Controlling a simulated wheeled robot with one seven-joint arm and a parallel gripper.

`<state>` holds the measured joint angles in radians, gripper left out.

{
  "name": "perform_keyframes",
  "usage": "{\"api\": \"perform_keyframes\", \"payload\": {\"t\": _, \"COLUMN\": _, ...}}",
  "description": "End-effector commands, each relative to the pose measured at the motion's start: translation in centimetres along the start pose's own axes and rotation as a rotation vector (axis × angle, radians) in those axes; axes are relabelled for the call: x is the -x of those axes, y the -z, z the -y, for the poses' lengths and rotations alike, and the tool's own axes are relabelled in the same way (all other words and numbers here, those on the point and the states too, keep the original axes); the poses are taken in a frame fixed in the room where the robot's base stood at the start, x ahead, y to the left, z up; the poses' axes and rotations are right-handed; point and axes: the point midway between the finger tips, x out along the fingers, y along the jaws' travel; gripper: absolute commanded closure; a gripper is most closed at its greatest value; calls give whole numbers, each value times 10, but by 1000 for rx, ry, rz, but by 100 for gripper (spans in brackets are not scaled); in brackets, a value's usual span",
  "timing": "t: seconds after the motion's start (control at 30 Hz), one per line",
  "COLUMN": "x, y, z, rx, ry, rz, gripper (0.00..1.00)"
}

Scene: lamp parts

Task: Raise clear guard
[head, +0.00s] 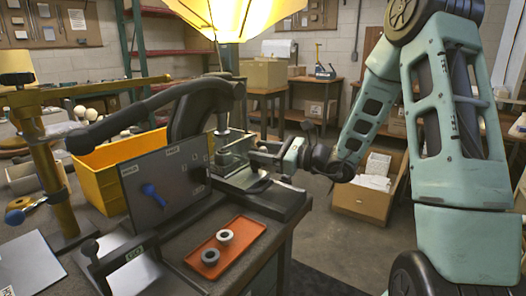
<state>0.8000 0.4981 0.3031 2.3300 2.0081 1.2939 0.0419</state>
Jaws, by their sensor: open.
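The dark press (190,112), with a long black lever, stands on the bench at centre. A pale box-like piece (232,143) at the front of the press, below its ram, looks like the clear guard; its edges are hard to make out. My gripper (258,152) reaches in from the right, close to the right side of this piece. Its fingers point left and are open. They are small here, and I cannot tell whether they touch the guard.
An orange tray (247,236) with two grey rings lies at the bench front. A grey panel (150,195) with a blue knob stands left of the press, before a yellow bin (92,165). A lit yellow lampshade (235,15) hangs above. A cardboard box (365,203) is on the floor.

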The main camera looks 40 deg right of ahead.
Motion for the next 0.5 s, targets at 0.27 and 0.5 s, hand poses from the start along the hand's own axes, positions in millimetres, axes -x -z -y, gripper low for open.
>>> {"api": "perform_keyframes", "payload": {"t": 0.27, "x": 0, "y": 0, "z": 0, "rx": 0, "ry": 0, "rz": 0, "gripper": 100}}
{"api": "perform_keyframes", "payload": {"t": 0.5, "x": 0, "y": -7, "z": 1, "rx": 1, "ry": 0, "rz": 0, "gripper": 100}}
